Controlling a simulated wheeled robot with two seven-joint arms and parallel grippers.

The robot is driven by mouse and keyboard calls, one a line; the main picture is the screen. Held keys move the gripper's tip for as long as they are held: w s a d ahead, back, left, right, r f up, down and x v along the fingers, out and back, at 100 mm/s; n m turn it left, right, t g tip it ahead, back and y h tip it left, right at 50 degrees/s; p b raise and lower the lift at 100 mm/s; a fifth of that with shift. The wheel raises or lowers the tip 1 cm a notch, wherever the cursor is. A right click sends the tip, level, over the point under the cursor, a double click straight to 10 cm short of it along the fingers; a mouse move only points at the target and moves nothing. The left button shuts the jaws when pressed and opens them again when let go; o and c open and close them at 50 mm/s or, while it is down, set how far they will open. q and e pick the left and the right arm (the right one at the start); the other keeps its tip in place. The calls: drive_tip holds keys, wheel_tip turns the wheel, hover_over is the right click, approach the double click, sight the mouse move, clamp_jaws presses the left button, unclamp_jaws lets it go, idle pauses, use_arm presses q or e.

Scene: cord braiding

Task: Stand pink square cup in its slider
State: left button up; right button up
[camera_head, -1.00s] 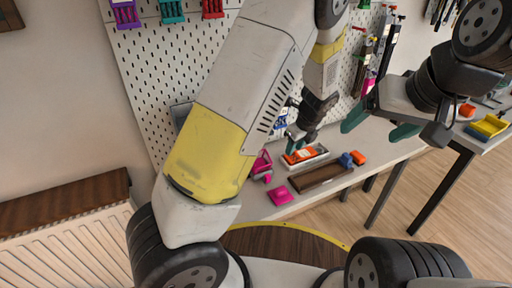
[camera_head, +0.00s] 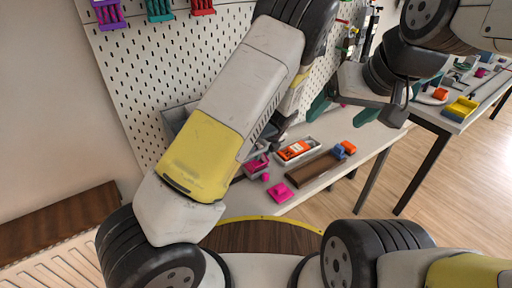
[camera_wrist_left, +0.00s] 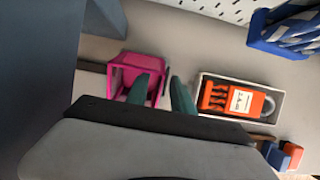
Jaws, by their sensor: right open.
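The pink square cup (camera_wrist_left: 133,70) is in the left wrist view, with its open side facing the camera. In the head view it is partly hidden (camera_head: 257,166) beside my left arm. My left gripper (camera_wrist_left: 166,84) is at the cup: one teal finger overlaps the cup's opening and the other is just past its right wall. I cannot tell whether the fingers press on that wall. In the head view the left gripper is mostly hidden behind its own arm. My right gripper (camera_head: 343,110) is open and empty, above the right part of the bench. I cannot make out the slider for certain.
A flat pink piece (camera_head: 280,192) lies near the bench's front edge. A white tray with an orange item (camera_wrist_left: 238,98) is right of the cup. A brown tray (camera_head: 316,172) with blue and orange blocks is nearby. A pegboard (camera_head: 125,75) stands behind.

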use_arm(q)
drive_tip(key=shift+w+f, duration=0.1)
drive_tip(key=shift+f, duration=0.15)
clamp_jaws()
idle(1.3)
